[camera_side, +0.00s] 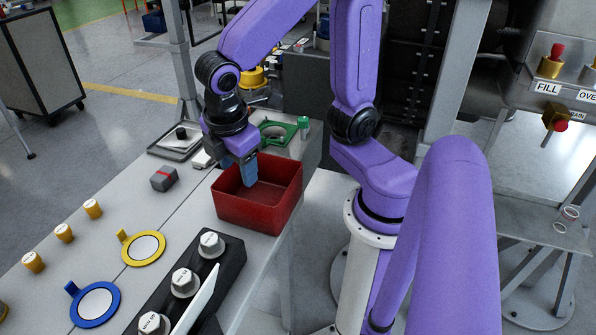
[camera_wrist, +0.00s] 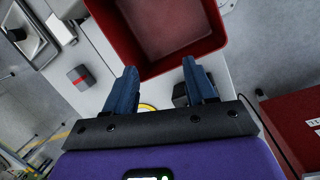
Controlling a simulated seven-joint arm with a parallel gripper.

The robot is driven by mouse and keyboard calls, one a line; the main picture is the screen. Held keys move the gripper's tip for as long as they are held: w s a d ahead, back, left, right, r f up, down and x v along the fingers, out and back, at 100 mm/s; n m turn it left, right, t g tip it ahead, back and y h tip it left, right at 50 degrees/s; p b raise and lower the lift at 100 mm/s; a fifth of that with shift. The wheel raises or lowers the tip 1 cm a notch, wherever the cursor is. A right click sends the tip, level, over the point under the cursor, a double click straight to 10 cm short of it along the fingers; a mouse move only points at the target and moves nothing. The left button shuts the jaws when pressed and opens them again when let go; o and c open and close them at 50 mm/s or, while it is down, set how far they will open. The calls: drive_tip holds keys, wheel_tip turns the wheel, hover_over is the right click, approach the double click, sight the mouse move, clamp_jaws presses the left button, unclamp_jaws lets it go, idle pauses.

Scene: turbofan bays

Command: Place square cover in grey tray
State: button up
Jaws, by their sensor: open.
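The grey tray (camera_side: 170,152) lies at the far left edge of the bench. A small piece with a dark knob (camera_side: 181,133) sits in it; I cannot tell for sure whether this is the square cover. The tray also shows at the upper left of the wrist view (camera_wrist: 38,50), partly cut off, with the dark knob (camera_wrist: 17,34) inside. My gripper (camera_side: 249,178) points down over the red bin (camera_side: 250,219), to the right of the tray. In the wrist view its blue fingers (camera_wrist: 160,72) are apart with nothing between them.
A grey block with a red stripe (camera_side: 164,179) stands left of the bin. A green fixture (camera_side: 277,133) is behind it. Yellow (camera_side: 144,248) and blue (camera_side: 95,304) rings, several yellow knobs and a black strip of white knobs (camera_side: 185,282) occupy the front.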

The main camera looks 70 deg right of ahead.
drive_tip(key=s+d+m+y, duration=0.1)
drive_tip(key=s+d+y, duration=0.1)
drive_tip(key=s, duration=0.9)
drive_tip(key=shift+d+f+m+g+y, duration=0.3)
drive_tip(key=shift+f+g+y, duration=0.1)
